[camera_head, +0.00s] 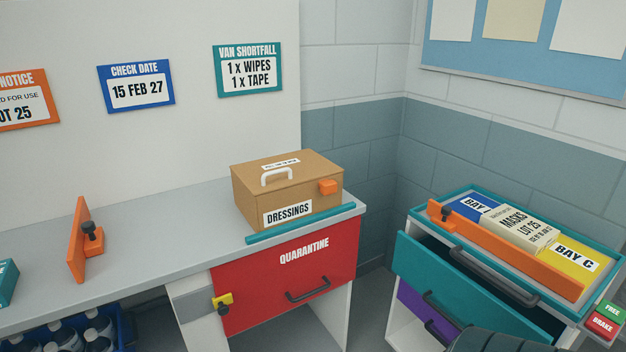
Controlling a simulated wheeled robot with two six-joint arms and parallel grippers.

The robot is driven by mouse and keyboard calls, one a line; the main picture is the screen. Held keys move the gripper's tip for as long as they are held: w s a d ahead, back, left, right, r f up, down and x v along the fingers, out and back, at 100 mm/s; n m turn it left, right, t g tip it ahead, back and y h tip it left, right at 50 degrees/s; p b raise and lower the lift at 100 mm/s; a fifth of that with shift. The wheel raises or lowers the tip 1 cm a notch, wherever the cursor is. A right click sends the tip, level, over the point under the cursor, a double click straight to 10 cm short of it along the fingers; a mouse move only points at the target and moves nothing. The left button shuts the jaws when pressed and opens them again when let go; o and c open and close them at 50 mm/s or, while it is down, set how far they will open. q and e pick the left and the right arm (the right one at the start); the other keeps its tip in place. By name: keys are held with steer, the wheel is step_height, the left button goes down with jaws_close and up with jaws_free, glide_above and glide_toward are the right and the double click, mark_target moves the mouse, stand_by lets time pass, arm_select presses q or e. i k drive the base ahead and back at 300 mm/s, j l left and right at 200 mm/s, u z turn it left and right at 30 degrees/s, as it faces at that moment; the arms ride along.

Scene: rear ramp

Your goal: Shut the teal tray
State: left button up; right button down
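The teal tray (450,287) is a drawer in the upper part of the trolley at the right. It is partly pulled out, with a dark gap between its front and the trolley's top edge. Neither of my grippers is in view. A dark ribbed shape at the bottom edge covers the lower right of the tray front; I cannot tell what it is.
A purple drawer (411,301) is below. A bench (150,245) with a dressings box (250,198) stands left.

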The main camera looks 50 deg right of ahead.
mark_target(464, 299)
steer(key=z, duration=2.5)
